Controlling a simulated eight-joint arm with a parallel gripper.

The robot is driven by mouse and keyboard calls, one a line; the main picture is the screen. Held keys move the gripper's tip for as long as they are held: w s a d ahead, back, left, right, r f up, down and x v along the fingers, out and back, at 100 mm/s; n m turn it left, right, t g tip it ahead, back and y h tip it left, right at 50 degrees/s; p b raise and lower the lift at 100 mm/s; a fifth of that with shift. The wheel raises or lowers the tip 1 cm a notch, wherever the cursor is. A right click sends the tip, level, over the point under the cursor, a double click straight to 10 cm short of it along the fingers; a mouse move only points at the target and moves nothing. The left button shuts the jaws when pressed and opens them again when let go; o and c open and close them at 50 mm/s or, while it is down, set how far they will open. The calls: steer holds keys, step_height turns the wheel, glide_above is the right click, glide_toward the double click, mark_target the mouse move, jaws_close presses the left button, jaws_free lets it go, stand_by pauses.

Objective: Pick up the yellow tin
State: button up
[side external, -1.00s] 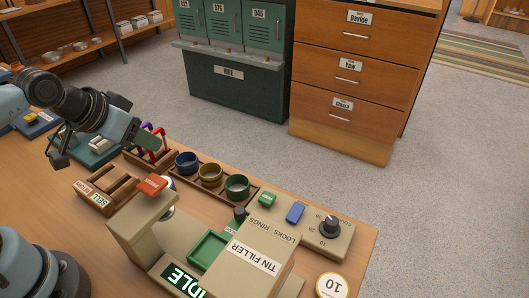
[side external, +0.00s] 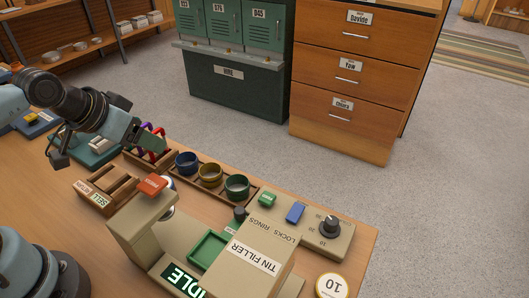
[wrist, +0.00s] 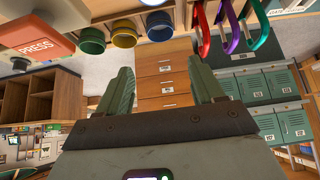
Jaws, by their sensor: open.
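The yellow tin (side external: 210,175) stands in the middle of a wooden rack, between a blue tin (side external: 186,162) and a green tin (side external: 237,187). In the wrist view the yellow tin (wrist: 124,34) is at the top, left of centre, between the green tin (wrist: 91,41) and the blue tin (wrist: 158,26). My gripper (side external: 152,145) is left of the rack in the side view, beside the coloured loops. In the wrist view its two fingers (wrist: 164,88) are spread wide with nothing between them. The gripper is apart from the yellow tin.
Red, purple and green loops (wrist: 230,28) hang close to my gripper. The tin filler (side external: 258,250) with its red press button (side external: 152,185) stands in front of the tin rack. A wooden tray (side external: 97,193) labelled SELL lies to the left. Drawers and green lockers stand beyond the bench.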

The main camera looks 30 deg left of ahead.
steer(key=shift+w, duration=0.1)
steer(key=m+g, duration=0.6)
steer(key=g, duration=0.1)
glide_above(209, 166)
steer(key=s+d, duration=0.1)
steer(key=f, duration=0.6)
steer(key=shift+s+d+f, duration=0.1)
steer(key=shift+d+f, duration=0.1)
steer(key=shift+d, duration=0.05)
steer(key=shift+s+d+f, duration=0.1)
steer(key=shift+s+f, duration=0.05)
steer(key=shift+f, duration=2.65)
steer(key=shift+c, duration=0.3)
steer(key=c, duration=0.6)
